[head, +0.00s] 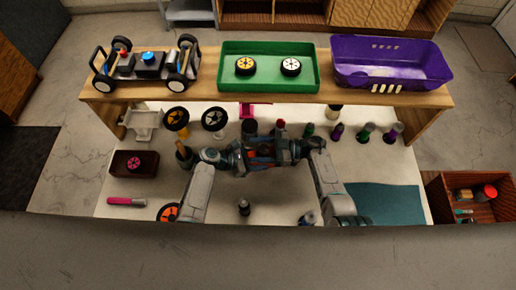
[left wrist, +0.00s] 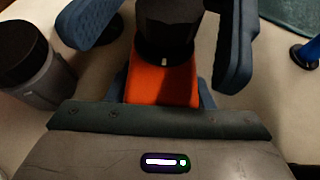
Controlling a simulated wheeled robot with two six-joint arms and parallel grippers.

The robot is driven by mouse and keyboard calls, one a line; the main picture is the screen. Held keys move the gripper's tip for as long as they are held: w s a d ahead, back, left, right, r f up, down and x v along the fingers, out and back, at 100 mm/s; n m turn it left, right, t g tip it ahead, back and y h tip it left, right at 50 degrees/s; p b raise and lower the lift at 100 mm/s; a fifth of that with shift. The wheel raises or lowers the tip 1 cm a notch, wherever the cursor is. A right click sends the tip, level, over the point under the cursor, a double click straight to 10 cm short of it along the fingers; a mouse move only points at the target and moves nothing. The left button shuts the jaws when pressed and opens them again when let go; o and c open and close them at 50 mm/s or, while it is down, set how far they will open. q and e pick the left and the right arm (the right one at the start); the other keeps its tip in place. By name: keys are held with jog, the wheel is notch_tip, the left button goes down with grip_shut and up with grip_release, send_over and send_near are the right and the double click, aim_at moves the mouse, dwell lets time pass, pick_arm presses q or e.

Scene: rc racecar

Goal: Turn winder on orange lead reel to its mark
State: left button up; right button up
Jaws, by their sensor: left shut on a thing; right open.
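The orange lead reel (head: 262,151) is held between my two grippers above the middle of the table. In the left wrist view its orange body (left wrist: 160,86) lies between the fingers of my left gripper (head: 244,157), which is shut on it. The black winder (left wrist: 168,32) stands at its far end with a small pale mark on its rim. My right gripper (head: 281,149) is open, its blue fingers on either side of the winder with gaps showing. In the head view the arms hide most of the reel and the winder.
A shelf at the back carries a car chassis (head: 150,65), a green tray (head: 312,82) and a purple basket (head: 355,82). Several small bottles stand at right behind a teal mat (head: 385,203). A dark-capped grey bottle (head: 243,207) stands in front of the grippers.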

jog(key=c, duration=1)
jog(key=shift+a+m+t, duration=0.1)
jog(key=shift+m+t, duration=0.2)
jog(key=shift+t, duration=0.2)
jog(key=m+t, duration=0.2)
jog(key=t, duration=0.2)
jog(key=shift+w+m, duration=0.15)
jog(key=shift+m, duration=0.15)
jog(key=shift+w+m+t+h, duration=0.15)
jog(key=shift+m+t+h, duration=0.5)
jog(key=shift+t, duration=0.45)
jog(key=shift+w+m+t+h, duration=0.15)
jog(key=shift+m+t+h, duration=0.3)
jog(key=shift+m+t, duration=0.55)
jog(key=shift+t, duration=0.3)
